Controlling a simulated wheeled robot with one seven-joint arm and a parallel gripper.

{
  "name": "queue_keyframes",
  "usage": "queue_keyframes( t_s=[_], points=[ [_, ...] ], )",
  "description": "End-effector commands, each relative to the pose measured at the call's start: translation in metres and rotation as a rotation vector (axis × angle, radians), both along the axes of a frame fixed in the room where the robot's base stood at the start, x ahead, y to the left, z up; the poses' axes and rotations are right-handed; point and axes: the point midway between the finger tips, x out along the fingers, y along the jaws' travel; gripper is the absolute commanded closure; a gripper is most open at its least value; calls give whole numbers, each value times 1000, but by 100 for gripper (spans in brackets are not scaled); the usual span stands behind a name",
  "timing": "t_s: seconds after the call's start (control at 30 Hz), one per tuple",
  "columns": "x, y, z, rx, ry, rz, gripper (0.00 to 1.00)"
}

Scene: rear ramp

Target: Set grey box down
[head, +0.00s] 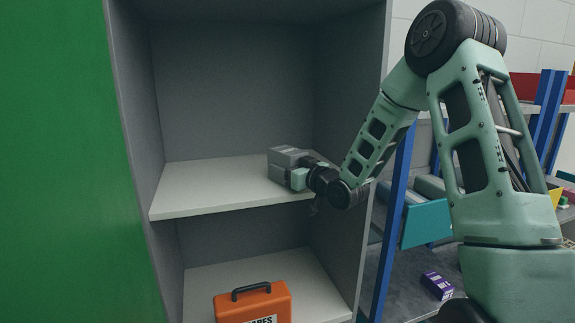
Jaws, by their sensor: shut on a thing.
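A grey box (287,157) is at the right part of the white middle shelf (200,189) of a grey cabinet, in the head view. My gripper (296,176) reaches in from the right and is shut on the grey box. My gripper and wrist hide part of the box's front and right side. I cannot tell whether the underside of the box touches the shelf or is just above it.
The left part of the middle shelf is bare. An orange case (253,304) with a dark handle stands on the lower shelf. A green panel (55,160) borders the cabinet on the left. Blue-framed racking (392,225) with a teal bin (427,222) stands right.

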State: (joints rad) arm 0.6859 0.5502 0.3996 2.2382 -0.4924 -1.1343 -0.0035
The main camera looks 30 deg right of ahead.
Motion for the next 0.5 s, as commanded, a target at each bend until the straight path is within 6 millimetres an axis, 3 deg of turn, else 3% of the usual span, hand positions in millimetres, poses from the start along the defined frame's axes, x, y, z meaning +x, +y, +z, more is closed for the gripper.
queue_keyframes(
  t_s=[0.3, 0.33, 0.4, 0.5],
  points=[
    [0, 0, -3, -1, -2, 0, 73],
    [0, 0, -3, 0, 0, 0, 36],
    [0, 0, -2, 0, 0, 0, 19],
    [0, 0, -2, 0, 1, 0, 19]
  ],
)
